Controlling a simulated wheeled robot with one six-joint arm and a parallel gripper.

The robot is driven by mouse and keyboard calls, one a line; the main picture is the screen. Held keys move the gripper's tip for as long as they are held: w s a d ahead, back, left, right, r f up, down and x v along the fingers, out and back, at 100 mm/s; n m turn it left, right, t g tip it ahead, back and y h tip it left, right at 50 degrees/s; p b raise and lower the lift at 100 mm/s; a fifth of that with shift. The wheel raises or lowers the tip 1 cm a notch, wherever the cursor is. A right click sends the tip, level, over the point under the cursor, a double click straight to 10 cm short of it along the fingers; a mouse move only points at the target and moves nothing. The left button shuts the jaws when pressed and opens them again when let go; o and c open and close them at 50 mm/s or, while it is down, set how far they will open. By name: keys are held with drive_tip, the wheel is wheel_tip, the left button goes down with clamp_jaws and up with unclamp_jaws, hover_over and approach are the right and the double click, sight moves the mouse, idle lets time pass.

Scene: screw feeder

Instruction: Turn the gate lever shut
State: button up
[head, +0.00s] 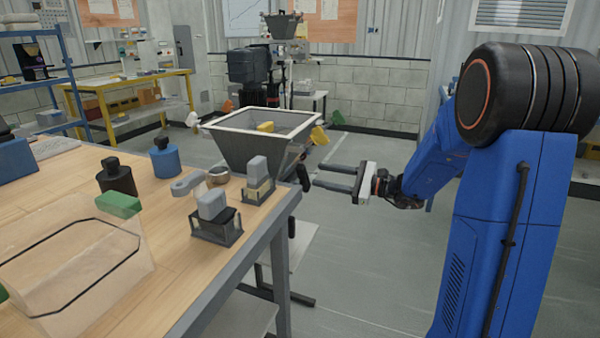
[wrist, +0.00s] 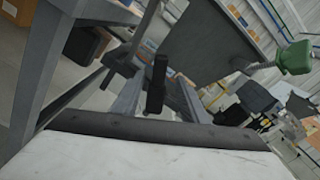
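The hopper (head: 255,150) is a dark grey funnel with a pale rim and something yellow inside, beyond the table's right corner. A black handle, which looks like the gate lever (head: 303,178), shows below its right side. In the wrist view the black lever (wrist: 157,82) stands nearly upright in the middle, ahead of the gripper. My gripper (head: 322,174) is to the right of the hopper, its two dark fingers pointing left towards the lever.
The wooden table (head: 160,290) fills the left, its grey edge near the lever. On it are a clear bin (head: 75,265), a black bottle-like part (head: 116,176), a blue one (head: 164,158) and small grey-topped blocks (head: 212,212).

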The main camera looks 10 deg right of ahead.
sight(305, 172)
drive_tip(key=x, duration=0.8)
drive_tip(key=shift+w+a, duration=0.15)
drive_tip(key=shift+a, duration=0.1)
drive_tip(key=shift+c, duration=0.6)
clamp_jaws()
